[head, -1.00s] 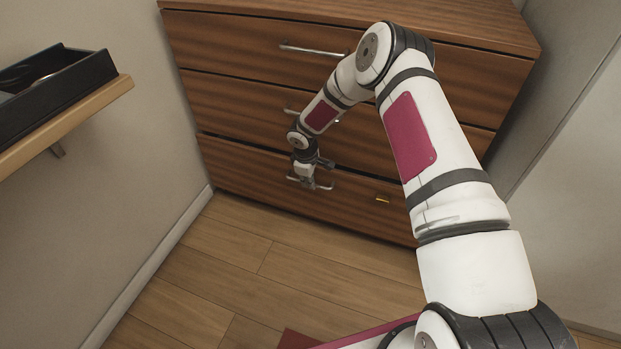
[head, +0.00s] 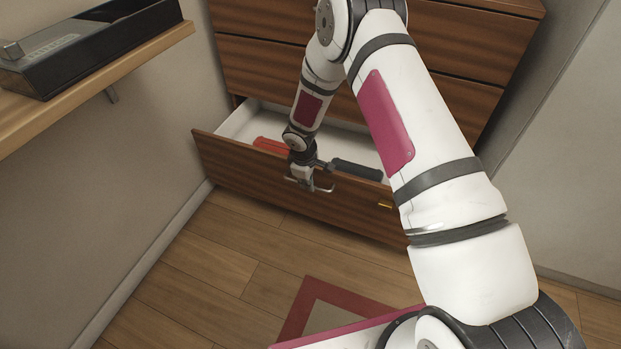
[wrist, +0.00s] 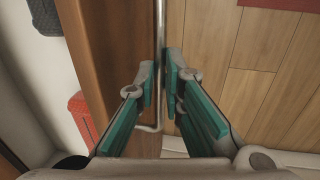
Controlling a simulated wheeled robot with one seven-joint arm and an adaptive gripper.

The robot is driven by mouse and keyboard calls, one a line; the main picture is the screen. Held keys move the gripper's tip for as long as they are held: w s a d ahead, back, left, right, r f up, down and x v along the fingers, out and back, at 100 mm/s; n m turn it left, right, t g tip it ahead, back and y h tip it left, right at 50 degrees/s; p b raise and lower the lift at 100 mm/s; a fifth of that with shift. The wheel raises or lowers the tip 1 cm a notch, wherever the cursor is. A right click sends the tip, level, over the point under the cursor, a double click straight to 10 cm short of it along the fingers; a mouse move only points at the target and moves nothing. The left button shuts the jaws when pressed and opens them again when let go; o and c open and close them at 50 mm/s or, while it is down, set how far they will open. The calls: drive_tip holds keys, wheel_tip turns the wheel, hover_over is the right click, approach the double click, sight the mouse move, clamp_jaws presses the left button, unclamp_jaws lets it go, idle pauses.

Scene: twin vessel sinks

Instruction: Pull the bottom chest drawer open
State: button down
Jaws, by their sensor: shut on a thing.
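The bottom chest drawer (head: 240,165) is pulled out from the wooden chest, and its white inside shows in the head view. Its metal bar handle (head: 322,188) is on the drawer front. My gripper (head: 306,184) is at this handle. In the wrist view my gripper (wrist: 161,88) has its green-padded fingers on either side of the handle bar (wrist: 160,30), shut on it. The drawer front (wrist: 105,50) shows as brown wood left of the bar. Part of the drawer's right side is hidden behind my arm.
A red item (head: 270,146) and a dark cylindrical item (head: 356,170) lie in the drawer. The upper drawers (head: 265,68) are closed. A wooden shelf (head: 90,90) with a black box (head: 95,45) juts from the left wall. A red-bordered mat (head: 300,305) lies on the otherwise clear floor.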

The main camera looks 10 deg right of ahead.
drive_tip(key=shift+s+a, duration=0.4)
drive_tip(key=shift+s, duration=0.2)
drive_tip(key=c, duration=1.7)
unclamp_jaws()
drive_tip(key=r, duration=0.4)
drive_tip(key=s+a+r, duration=0.1)
drive_tip(key=r, duration=0.6)
drive_tip(key=shift+s+a+r, duration=0.2)
drive_tip(key=shift+s+r, duration=0.15)
drive_tip(key=shift+s, duration=0.05)
